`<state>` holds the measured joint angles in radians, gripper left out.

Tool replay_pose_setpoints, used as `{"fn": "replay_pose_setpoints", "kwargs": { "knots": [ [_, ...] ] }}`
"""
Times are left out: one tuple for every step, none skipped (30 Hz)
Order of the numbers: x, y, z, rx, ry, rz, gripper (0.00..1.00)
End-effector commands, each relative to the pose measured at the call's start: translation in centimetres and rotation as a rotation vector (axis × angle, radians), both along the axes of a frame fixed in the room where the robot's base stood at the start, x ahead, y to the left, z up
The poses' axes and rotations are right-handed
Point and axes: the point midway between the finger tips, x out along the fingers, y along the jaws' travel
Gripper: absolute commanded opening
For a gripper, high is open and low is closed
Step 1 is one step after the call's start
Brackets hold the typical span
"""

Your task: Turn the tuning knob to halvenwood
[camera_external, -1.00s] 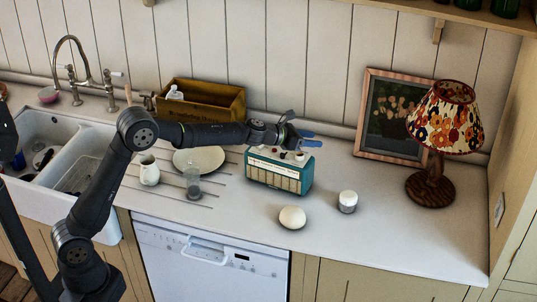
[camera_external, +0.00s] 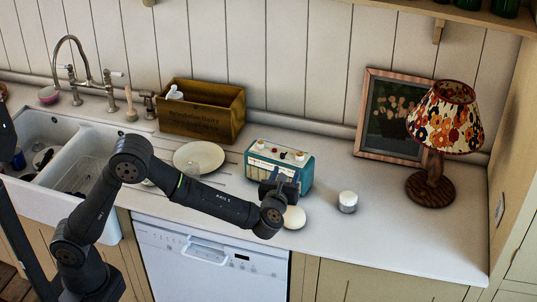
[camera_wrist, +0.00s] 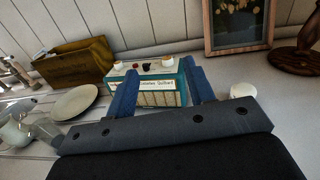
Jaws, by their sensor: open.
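A teal radio (camera_external: 306,176) stands on the counter. A white dial strip with lettering runs along its upper front, above a cream grille. The lettering is too small to read surely, and I cannot tell a pointer's place. On its top are a pale knob at the left (camera_wrist: 118,65), a pale knob at the right (camera_wrist: 167,61), and small red and dark parts between them. I cannot tell which is the tuning knob. My gripper (camera_external: 281,182) is open and empty in front of the radio. In the wrist view, its blue fingers (camera_wrist: 158,75) hide parts of the front.
A round cream object (camera_external: 295,217) lies just in front, partly hidden by my gripper. A white jar (camera_external: 348,202) stands to the right. A plate (camera_external: 199,157) and wooden crate (camera_external: 205,115) are left. A lamp (camera_external: 432,185) and picture frame (camera_external: 391,155) stand right. The front-right counter is clear.

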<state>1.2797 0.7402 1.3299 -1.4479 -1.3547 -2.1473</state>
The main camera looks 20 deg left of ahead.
Motion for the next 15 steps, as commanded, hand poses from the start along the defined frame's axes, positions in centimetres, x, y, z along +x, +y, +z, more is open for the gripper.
{"fn": "replay_pose_setpoints", "kwargs": {
  "knots": [
    [0.2, 0.1, -2.7, 0.014, 0.004, 0.002, 0.49],
    [0.2, 0.0, -3.7, 0.013, 0.004, 0.002, 0.49],
    [0.2, 0.0, -4.8, 0.011, 0.003, 0.001, 0.49],
    [0.2, 0.0, -5.5, 0.009, 0.002, 0.001, 0.49],
    [0.3, 0.0, -6.2, 0.009, 0.002, 0.001, 0.49],
    [0.3, 0.0, -6.9, 0.007, 0.002, 0.001, 0.49],
    [0.3, 0.0, -7.2, 0.006, 0.002, 0.001, 0.49],
    [0.3, 0.0, -7.5, 0.006, 0.002, 0.001, 0.49],
    [0.4, 0.0, -7.8, 0.005, 0.002, 0.001, 0.49],
    [0.6, 0.0, -7.8, 0.004, 0.002, 0.001, 0.49],
    [0.8, 0.0, -7.9, 0.003, 0.002, 0.002, 0.49],
    [1.1, 0.1, -7.8, 0.003, 0.002, 0.002, 0.49],
    [1.5, 0.1, -7.8, 0.003, 0.001, 0.002, 0.49],
    [1.9, 0.1, -7.8, 0.003, 0.001, 0.003, 0.49],
    [2.6, 0.2, -7.8, 0.003, 0.001, 0.003, 0.49]
  ]
}}
